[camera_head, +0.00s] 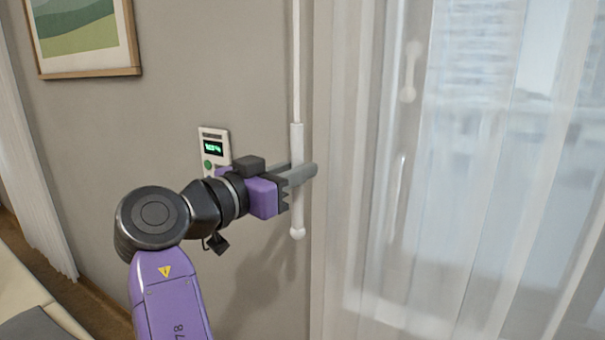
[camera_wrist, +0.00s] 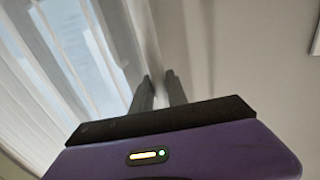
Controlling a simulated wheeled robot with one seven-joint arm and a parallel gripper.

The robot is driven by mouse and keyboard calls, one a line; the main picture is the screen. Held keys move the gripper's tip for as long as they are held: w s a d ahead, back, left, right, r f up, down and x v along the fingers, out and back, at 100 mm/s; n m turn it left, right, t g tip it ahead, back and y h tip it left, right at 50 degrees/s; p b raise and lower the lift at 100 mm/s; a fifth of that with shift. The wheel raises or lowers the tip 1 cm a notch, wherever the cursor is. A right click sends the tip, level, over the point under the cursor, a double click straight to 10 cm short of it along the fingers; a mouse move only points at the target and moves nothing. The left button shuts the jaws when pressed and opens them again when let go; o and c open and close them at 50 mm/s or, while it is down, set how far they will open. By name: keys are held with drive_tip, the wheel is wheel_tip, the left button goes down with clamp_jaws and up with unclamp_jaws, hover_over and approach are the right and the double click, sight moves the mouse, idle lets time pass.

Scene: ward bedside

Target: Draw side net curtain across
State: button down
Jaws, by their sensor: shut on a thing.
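The sheer white net curtain (camera_head: 480,200) hangs in folds over the window on the right of the head view, and it also shows at the left of the wrist view (camera_wrist: 75,60). A white pull wand (camera_head: 297,140) with a thicker handle and a round end hangs beside the curtain's left edge. My gripper (camera_head: 303,174) is shut on the wand's handle, and the round end shows below the fingers. In the wrist view my two fingers (camera_wrist: 160,92) stand close together, and the wand between them is blurred.
A wall panel (camera_head: 214,150) with a green display is just behind my gripper. A framed picture (camera_head: 82,38) hangs at upper left. Another white curtain (camera_head: 28,170) hangs at far left. A pale surface, perhaps a bed (camera_head: 30,295), is at lower left.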

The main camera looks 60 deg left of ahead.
drive_tip(key=shift+s+a, duration=0.2)
drive_tip(key=c, duration=1.3)
unclamp_jaws()
drive_tip(key=shift+a, duration=0.1)
drive_tip(key=v, duration=0.7)
drive_tip(key=shift+s+d+b, duration=0.2)
drive_tip(key=shift+s+b, duration=0.1)
drive_tip(key=shift+b, duration=0.15)
